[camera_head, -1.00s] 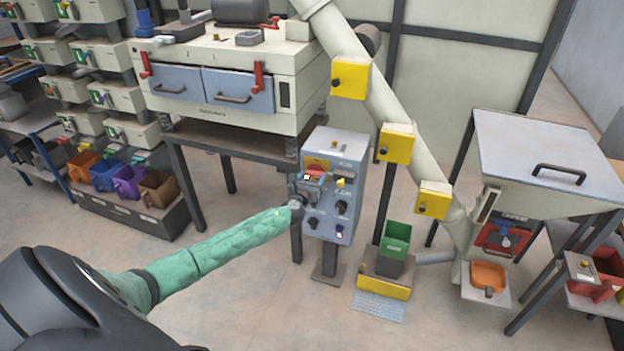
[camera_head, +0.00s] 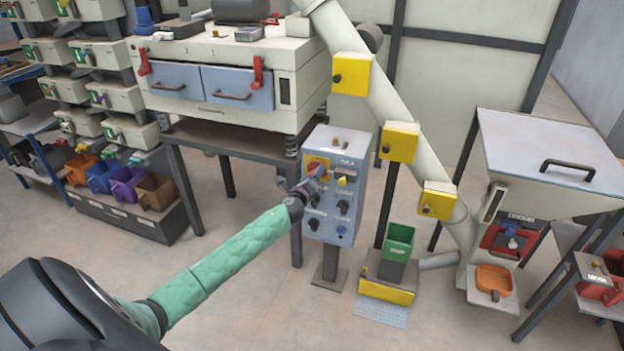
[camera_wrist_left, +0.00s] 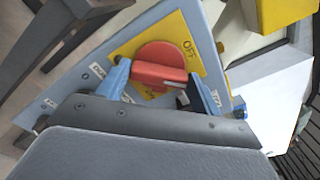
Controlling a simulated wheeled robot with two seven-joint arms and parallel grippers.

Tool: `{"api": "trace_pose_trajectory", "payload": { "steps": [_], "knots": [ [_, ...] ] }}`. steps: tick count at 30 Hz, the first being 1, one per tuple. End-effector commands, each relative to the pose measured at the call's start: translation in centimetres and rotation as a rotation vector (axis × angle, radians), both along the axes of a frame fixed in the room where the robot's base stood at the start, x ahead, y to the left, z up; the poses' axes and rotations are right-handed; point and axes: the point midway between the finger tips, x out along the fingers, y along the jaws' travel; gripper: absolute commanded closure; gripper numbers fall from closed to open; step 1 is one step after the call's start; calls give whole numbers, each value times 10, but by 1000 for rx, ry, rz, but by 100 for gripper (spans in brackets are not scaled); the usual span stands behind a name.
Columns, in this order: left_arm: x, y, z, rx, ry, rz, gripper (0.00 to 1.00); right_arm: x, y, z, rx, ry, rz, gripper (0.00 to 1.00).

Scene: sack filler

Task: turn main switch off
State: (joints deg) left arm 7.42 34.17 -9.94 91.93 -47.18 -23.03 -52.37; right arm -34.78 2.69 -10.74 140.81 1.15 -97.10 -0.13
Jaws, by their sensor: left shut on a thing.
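The main switch is a red rotary knob (camera_wrist_left: 160,67) on a yellow plate (camera_wrist_left: 188,33), marked OFF near one corner. It sits on the blue-grey control panel (camera_head: 345,160), at the panel's upper left in the head view. My left gripper (camera_head: 308,184) is at the panel front. In the left wrist view its blue fingers (camera_wrist_left: 160,88) stand on both sides of the red handle bar and are shut on it. The gripper partly hides the switch in the head view. My right gripper is in neither view.
Black knobs (camera_head: 343,207) and a blue button (camera_head: 341,229) sit on the same panel near the gripper. A grey table leg (camera_head: 296,235) stands just left of the panel. The floor in front is clear.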

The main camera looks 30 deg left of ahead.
Motion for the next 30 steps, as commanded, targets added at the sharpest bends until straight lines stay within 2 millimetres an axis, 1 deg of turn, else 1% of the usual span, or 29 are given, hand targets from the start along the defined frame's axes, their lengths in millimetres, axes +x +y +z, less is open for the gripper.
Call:
{"api": "trace_pose_trajectory", "payload": {
  "steps": [3,15,24,30],
  "knots": [
    [0,1,-2,-78,-19,1,57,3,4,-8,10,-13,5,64],
    [-1,1,-3,-416,-100,3,57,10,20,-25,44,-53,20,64],
    [-1,2,-4,-625,-151,2,57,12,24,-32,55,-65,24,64],
    [-1,2,-4,-709,-170,3,57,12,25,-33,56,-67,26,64]
  ]
}}
